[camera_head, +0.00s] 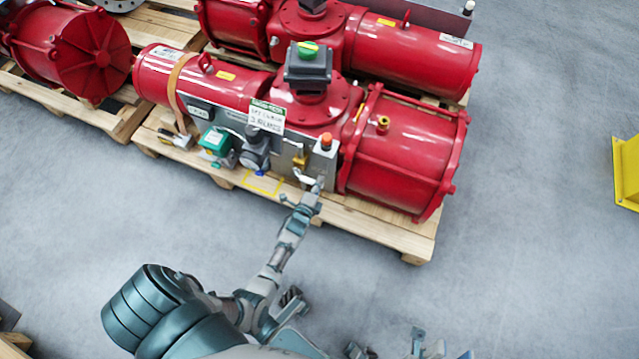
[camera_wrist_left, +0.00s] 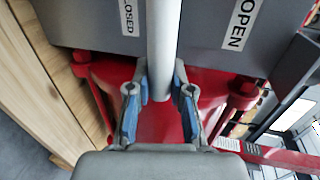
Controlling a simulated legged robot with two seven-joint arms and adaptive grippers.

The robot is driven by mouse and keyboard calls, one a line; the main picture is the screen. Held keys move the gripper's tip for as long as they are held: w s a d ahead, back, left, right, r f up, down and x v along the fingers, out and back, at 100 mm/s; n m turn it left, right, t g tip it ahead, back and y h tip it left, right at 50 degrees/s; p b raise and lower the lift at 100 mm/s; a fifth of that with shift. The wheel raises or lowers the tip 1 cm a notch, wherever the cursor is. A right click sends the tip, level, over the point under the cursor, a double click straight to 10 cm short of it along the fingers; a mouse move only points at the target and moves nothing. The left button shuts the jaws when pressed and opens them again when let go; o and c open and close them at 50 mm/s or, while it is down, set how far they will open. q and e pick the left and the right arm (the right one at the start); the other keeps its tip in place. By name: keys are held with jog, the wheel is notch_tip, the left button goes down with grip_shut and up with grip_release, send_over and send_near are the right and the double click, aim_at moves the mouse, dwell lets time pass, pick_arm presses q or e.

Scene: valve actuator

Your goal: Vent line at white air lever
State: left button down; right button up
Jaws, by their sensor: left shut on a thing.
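The white air lever is a pale round bar (camera_wrist_left: 163,35) that runs down between my fingers in the left wrist view. My left gripper (camera_wrist_left: 160,88) is shut on it, with a blue pad on each side. The bar lies between a CLOSED label (camera_wrist_left: 128,17) on its left and an OPEN label (camera_wrist_left: 242,22) on its right. In the head view my left gripper (camera_head: 313,184) is at the front of the grey control panel (camera_head: 293,157) and hides most of the lever. Grey parts at the bottom edge may be my right gripper; its jaws are unclear.
The red actuator (camera_head: 405,150) rests on a wooden pallet (camera_head: 385,225). A red-topped button (camera_head: 326,141), a green box (camera_head: 215,141) and a white sign (camera_head: 266,116) are by the panel. More red actuators stand behind. Grey floor in front is clear; a yellow stand (camera_head: 627,173) is at right.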

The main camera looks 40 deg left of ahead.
pick_arm(q)
jog(key=shift+d+f, duration=0.2)
jog(key=shift+d, duration=0.2)
jog(key=c, duration=1.2)
grip_release()
jog(key=shift+o, duration=0.9)
jog(key=shift+w+a+f, duration=0.1)
jog(key=shift+s, duration=0.25)
jog(key=v, duration=1.1)
jog(key=shift+s, duration=0.25)
